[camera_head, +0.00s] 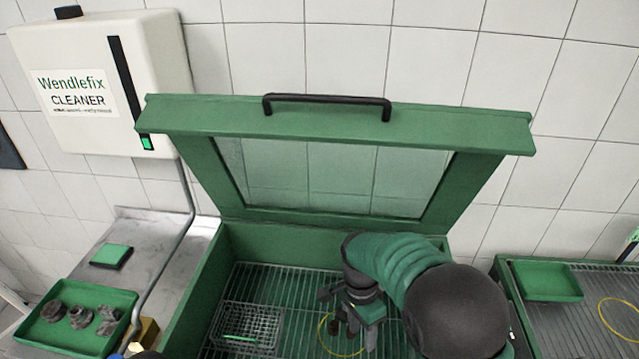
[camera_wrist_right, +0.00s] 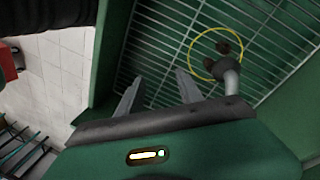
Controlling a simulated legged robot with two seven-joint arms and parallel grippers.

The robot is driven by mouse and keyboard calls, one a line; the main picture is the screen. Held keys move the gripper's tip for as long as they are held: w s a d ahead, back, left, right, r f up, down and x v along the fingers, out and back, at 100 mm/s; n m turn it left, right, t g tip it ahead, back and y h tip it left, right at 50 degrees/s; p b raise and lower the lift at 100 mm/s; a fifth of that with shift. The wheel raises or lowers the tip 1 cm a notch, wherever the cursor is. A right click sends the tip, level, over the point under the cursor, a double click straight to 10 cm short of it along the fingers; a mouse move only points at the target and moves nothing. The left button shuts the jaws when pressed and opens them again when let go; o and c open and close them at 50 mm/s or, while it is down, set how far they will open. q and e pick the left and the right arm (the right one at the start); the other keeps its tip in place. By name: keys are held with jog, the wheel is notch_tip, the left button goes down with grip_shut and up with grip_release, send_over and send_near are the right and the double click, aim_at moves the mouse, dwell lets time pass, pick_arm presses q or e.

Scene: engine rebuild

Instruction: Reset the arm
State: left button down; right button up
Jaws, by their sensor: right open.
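My right arm reaches from the lower right into the open green washer cabinet (camera_head: 190,318). My right gripper (camera_head: 352,340) is over the cabinet's slatted rack, near a yellow ring marking. In the right wrist view the two fingers of the right gripper (camera_wrist_right: 158,88) are apart, with nothing between them. Beyond them lie the rack (camera_wrist_right: 165,40) and the yellow ring (camera_wrist_right: 192,62), with a dark knobbed part on a grey stem (camera_wrist_right: 232,82) in front of the ring. My left gripper is not in view.
The windowed lid (camera_head: 340,125) stands raised. A wire basket (camera_head: 247,325) sits left on the rack. A green tray (camera_head: 40,335) of dark metal parts is at far left. At right are an empty green tray (camera_head: 547,282) and another yellow ring (camera_head: 602,318).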

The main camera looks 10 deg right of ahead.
jog(key=s+d+r+n+t, duration=0.2)
jog(key=s+d+n+t, duration=0.2)
jog(key=s+n, duration=0.7)
jog(key=shift+s+d+n+y, duration=0.15)
jog(key=shift+d+n+y, duration=0.25)
jog(key=shift+n, duration=0.8)
jog(key=shift+d, duration=0.1)
